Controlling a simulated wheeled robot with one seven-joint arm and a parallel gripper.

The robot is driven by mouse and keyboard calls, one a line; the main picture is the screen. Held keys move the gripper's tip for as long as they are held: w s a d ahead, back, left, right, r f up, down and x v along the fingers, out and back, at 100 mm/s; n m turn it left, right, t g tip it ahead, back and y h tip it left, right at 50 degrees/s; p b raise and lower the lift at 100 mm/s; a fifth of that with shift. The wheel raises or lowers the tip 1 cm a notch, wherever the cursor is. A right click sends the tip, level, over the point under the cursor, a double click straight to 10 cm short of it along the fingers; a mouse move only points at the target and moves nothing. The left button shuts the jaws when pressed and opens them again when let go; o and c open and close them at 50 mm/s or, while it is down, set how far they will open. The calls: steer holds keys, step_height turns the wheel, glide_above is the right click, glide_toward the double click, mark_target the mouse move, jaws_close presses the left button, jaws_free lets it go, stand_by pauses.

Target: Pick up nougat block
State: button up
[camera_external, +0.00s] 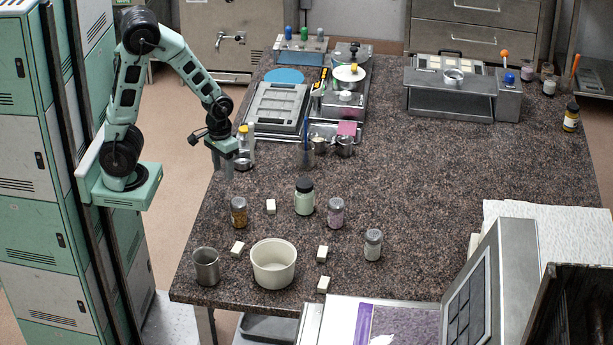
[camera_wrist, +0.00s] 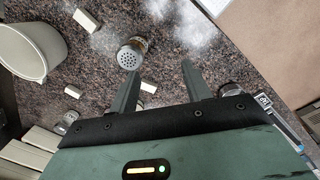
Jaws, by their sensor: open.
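Several small white nougat blocks lie on the speckled dark counter in the external view: one by the amber jar (camera_external: 271,206), one left of the white bowl (camera_external: 238,248), and two right of it (camera_external: 322,254) (camera_external: 323,284). My gripper (camera_external: 228,168) hangs at the counter's left edge, above and away from the blocks. In the wrist view my gripper (camera_wrist: 160,68) is open, with nothing between its fingers. That view shows blocks at the upper left (camera_wrist: 87,20), beside the left finger (camera_wrist: 148,87) and at the left (camera_wrist: 73,91).
The white bowl (camera_external: 273,273), a metal cup (camera_external: 206,266), an amber jar (camera_external: 239,212), a green jar (camera_external: 304,197), a pink jar (camera_external: 336,213) and a shaker (camera_external: 373,245) stand around the blocks. Small metal containers stand near my gripper. The counter's right middle is clear.

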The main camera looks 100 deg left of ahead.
steer(key=w+d+r+n+p, duration=0.2)
steer(key=w+d+r+p, duration=0.2)
steer(key=w+d+p, duration=0.35)
steer(key=n+p, duration=0.4)
steer(key=p, duration=0.5)
glide_toward(234, 252)
steer(key=shift+y, duration=0.4)
steer(key=f+b, duration=0.5)
steer(key=b, duration=0.1)
steer(key=f+b, duration=0.3)
steer(key=b, duration=0.1)
steer(key=shift+w+d+f, duration=0.2)
steer(key=shift+d+f, duration=0.1)
jaws_close()
